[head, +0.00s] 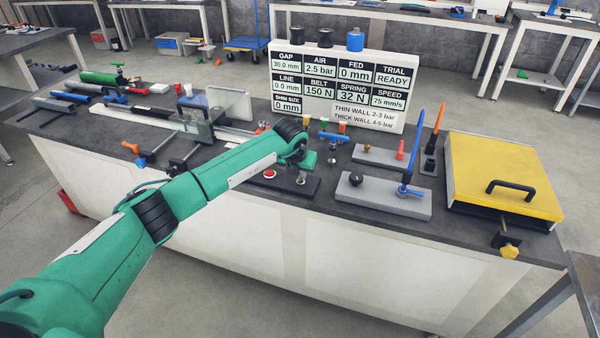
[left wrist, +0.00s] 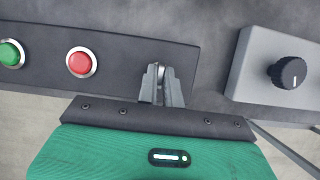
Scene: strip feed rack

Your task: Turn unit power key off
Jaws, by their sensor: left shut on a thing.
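The power key (left wrist: 161,72) is a small silvery piece on a dark control panel (left wrist: 120,40), mostly hidden between the fingers in the left wrist view. My left gripper (left wrist: 161,88) is shut on it. In the head view my left gripper (head: 303,172) is over the right part of the panel (head: 305,192), and the arm hides part of the panel. A red button (left wrist: 81,62) and a green button (left wrist: 11,53) sit left of the key. Which way the key points is not clear. My right gripper is not in view.
A grey block with a black knob (left wrist: 289,73) stands right of the panel. Behind, a white display board (head: 340,85) reads TRIAL READY. Further right are a blue lever (head: 406,165) and a yellow cover (head: 505,175). The bench's front strip is clear.

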